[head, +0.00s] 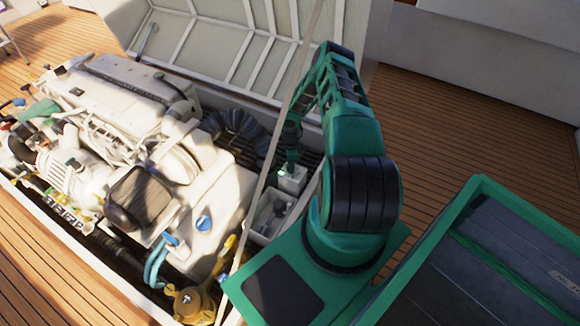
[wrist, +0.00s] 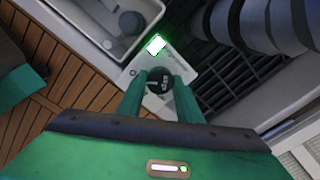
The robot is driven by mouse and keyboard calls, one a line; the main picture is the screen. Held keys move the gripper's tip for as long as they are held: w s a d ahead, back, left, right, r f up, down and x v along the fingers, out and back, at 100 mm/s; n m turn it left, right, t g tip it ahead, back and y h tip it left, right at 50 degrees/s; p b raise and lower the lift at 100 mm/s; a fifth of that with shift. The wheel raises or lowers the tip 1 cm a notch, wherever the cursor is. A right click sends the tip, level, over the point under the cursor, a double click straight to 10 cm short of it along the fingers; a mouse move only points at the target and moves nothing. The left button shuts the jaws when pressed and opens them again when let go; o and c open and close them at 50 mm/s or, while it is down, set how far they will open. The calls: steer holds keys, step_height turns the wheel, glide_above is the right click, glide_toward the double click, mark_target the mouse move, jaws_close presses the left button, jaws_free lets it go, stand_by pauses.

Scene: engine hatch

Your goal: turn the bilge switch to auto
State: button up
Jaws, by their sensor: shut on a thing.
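The bilge switch is a small white panel (wrist: 130,74) with a dark round knob (wrist: 159,80) and a glowing green-edged light (wrist: 156,45) beyond it. My gripper (wrist: 160,78) has its two green fingers on either side of the knob and is shut on it. Small marks show on the knob's face, but I cannot read the position it points to. In the head view the white switch box (head: 292,179) stands at the hatch's right side, with my gripper (head: 291,160) over it. The fingers hide part of the panel.
A white tray (head: 250,226) with small items lies beside the switch box. A black ribbed hose (head: 240,130) and the white engine (head: 110,110) fill the hatch to the left. The raised hatch lid (head: 220,45) stands behind.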

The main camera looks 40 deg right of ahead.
steer(key=n, duration=0.4)
steer(key=shift+w+n, duration=0.1)
steer(key=shift+n, duration=0.2)
steer(key=n, duration=0.5)
steer(key=shift+n, duration=0.3)
steer(key=n, duration=0.9)
steer(key=shift+n, duration=0.4)
steer(key=o, duration=1)
steer(key=shift+o, duration=0.2)
